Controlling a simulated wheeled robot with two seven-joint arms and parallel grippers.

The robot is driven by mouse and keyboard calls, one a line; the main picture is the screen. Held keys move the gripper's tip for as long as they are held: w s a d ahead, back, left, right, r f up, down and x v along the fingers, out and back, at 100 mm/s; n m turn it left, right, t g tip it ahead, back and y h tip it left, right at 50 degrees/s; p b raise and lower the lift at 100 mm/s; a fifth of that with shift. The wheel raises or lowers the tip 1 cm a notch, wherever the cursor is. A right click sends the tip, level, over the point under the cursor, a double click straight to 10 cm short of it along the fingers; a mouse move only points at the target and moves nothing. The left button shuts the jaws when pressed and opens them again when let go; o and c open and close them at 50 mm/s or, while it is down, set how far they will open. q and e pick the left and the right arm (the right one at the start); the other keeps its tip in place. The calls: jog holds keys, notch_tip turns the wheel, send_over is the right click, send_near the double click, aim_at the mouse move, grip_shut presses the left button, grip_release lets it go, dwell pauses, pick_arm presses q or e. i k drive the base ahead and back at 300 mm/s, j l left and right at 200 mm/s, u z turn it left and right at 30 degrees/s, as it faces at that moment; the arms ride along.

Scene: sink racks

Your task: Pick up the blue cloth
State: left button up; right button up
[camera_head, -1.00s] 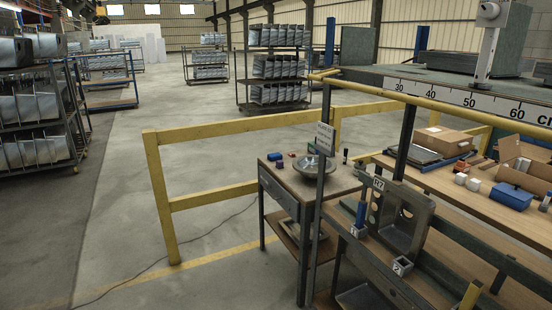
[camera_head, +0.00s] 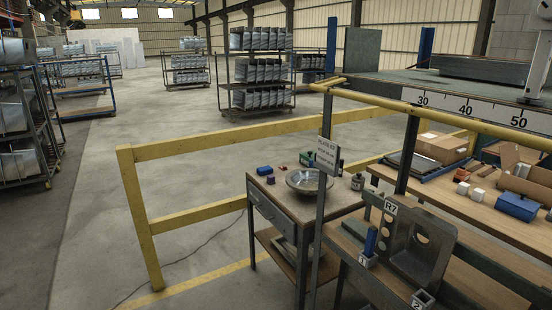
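No thing in view is clearly a blue cloth. A small blue item (camera_head: 264,170) lies at the back left of the small wooden-topped table (camera_head: 330,205); it is too small to tell whether it is cloth. A blue box-like object (camera_head: 517,206) sits on the long bench at the right. A blue upright piece (camera_head: 370,242) stands in the holder marked 1, beside the grey R7 plate. Neither of my grippers is in view.
A metal bowl (camera_head: 309,181) and several small items stand on the small table. The post with a sign (camera_head: 327,155) and the ruler-edged shelf (camera_head: 480,115) stand in front. Open floor (camera_head: 90,220) lies at left.

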aim_at(264, 170)
jog(key=i+j+u, duration=0.35)
jog(key=i, duration=0.5)
jog(key=i+u, duration=0.3)
jog(key=i, duration=0.5)
